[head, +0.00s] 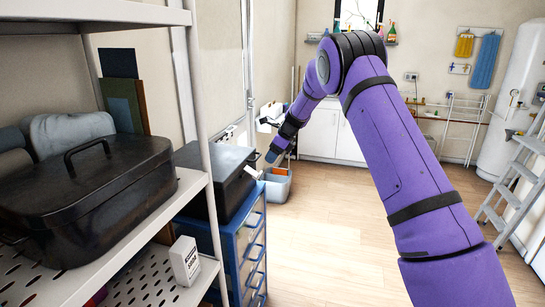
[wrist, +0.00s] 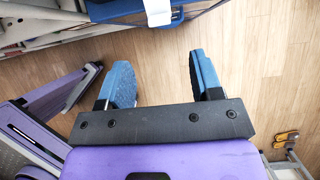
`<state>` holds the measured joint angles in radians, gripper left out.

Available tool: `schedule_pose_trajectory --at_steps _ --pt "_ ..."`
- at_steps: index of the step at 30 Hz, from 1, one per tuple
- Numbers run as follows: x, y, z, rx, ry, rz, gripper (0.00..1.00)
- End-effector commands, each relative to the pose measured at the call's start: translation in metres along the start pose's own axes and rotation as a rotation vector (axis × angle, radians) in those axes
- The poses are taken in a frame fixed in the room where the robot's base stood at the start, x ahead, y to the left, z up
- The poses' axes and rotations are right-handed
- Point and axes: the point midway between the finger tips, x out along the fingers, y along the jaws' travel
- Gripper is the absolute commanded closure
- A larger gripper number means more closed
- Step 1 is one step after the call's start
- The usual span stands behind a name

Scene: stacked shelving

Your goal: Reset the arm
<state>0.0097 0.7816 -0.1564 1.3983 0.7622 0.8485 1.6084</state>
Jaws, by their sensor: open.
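My purple arm reaches forward and bends down to the left in the head view. My gripper (head: 272,152) is at its end, near the blue drawer unit and the black box on top of it. In the wrist view my gripper (wrist: 163,80) shows two blue-padded fingers spread wide apart. Nothing is between the fingers except the wooden floor (wrist: 240,60) seen below.
A white shelf (head: 190,190) at left holds a black lidded roaster (head: 90,195) and a small white box (head: 185,261). A blue drawer unit (head: 248,245) carries a black box (head: 232,180). A grey bin (head: 278,185) stands behind. A stepladder (head: 520,180) is at right. The middle floor is clear.

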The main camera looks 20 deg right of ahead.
Motion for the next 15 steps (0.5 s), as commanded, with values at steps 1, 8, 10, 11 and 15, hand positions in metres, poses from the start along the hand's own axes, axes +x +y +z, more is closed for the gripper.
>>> schedule_pose_trajectory --at_steps 1,8,10,11,15 --pt "0.0 0.0 0.0 0.0 0.0 0.0 0.4" --pt "-0.004 0.002 0.002 -0.012 0.0 -0.002 0.4" --pt "-0.015 0.006 0.004 -0.042 0.001 -0.005 0.4" --pt "-0.021 0.009 0.006 -0.061 0.001 -0.007 0.4" --pt "-0.065 0.033 0.014 -0.199 0.01 -0.016 0.4"
